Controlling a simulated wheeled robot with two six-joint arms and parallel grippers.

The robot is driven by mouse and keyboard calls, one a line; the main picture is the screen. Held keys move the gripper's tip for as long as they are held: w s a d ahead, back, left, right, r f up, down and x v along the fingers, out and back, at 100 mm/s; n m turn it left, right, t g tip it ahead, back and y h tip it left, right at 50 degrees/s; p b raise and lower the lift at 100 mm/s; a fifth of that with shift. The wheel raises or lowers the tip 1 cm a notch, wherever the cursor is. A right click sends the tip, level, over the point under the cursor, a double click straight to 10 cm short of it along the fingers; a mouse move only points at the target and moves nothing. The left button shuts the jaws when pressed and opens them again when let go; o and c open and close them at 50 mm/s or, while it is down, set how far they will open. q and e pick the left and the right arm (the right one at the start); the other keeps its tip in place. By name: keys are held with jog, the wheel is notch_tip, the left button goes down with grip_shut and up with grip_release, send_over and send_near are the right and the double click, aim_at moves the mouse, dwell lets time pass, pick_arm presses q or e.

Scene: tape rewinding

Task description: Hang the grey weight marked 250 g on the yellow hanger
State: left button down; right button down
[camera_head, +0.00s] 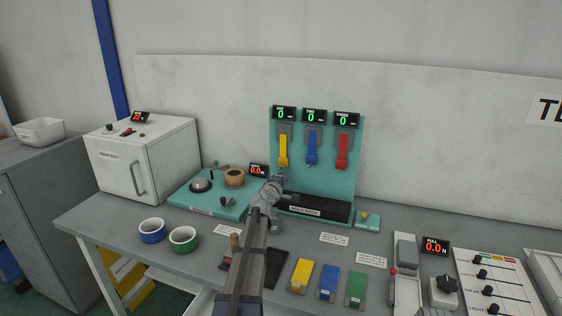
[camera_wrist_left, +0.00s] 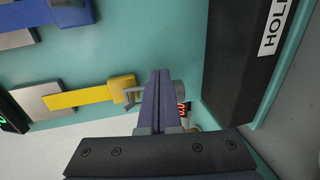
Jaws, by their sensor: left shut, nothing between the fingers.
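The yellow hanger (camera_head: 283,152) hangs on the teal board, left of the blue and red ones. It also shows in the left wrist view (camera_wrist_left: 80,95), with a small grey hook at its lower end. My left gripper (camera_head: 279,181) is just below it. In the left wrist view its fingers (camera_wrist_left: 160,75) are shut and empty, close beside the hook. A grey rounded thing (camera_wrist_left: 179,92) shows partly behind the fingers. It may be the weight, but no 250 g mark is readable, and I cannot tell whether it hangs on the hook. My right gripper is not in view.
The blue hanger (camera_head: 312,149) and red hanger (camera_head: 342,152) are close on the right. A black tray (camera_head: 318,207) lies below the board. A teal base with a wooden roll (camera_head: 234,177) stands left. Yellow, blue and green blocks lie at the front.

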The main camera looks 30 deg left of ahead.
pick_arm(q)
jog(key=shift+s+a, duration=0.1)
jog(key=shift+a, duration=0.3)
dwell(1.0)
jog(key=shift+d, duration=0.4)
dwell(3.1)
dwell(0.4)
jog(key=s+d, duration=0.3)
jog(key=s, duration=0.4)
jog(key=shift+s+d, duration=0.15)
jog(key=shift+d, duration=0.05)
dwell(0.7)
dwell(0.3)
